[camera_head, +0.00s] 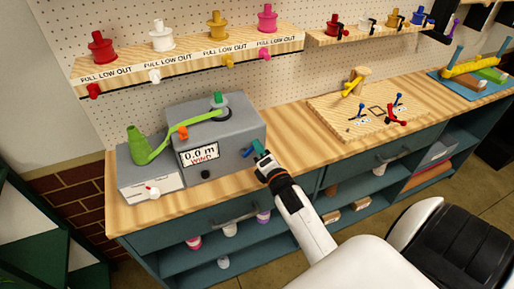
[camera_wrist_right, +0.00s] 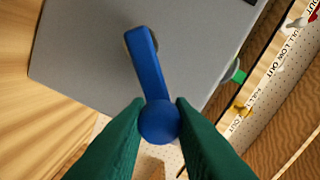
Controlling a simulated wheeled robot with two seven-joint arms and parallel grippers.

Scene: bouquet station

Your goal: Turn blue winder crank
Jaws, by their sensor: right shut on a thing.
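The blue winder crank (camera_head: 247,152) is on the front right of the grey winder box (camera_head: 232,120). In the right wrist view the crank's arm (camera_wrist_right: 148,66) runs from its pivot at the top down to a round blue knob (camera_wrist_right: 158,122). My right gripper (camera_head: 262,162) has its green fingers on both sides of the knob and is shut on it. The display (camera_head: 199,153) on the box reads "0.0 m WIND". A green ribbon (camera_head: 170,140) runs from a green cone (camera_head: 138,143) past an orange piece to the box top. My left gripper is not in view.
A white-fronted box (camera_head: 150,185) stands left of the winder. A wooden board (camera_head: 365,113) with small tools lies to the right on the workbench (camera_head: 290,130). Shelves with coloured spools (camera_head: 217,25) hang on the pegboard above. The bench between winder and board is clear.

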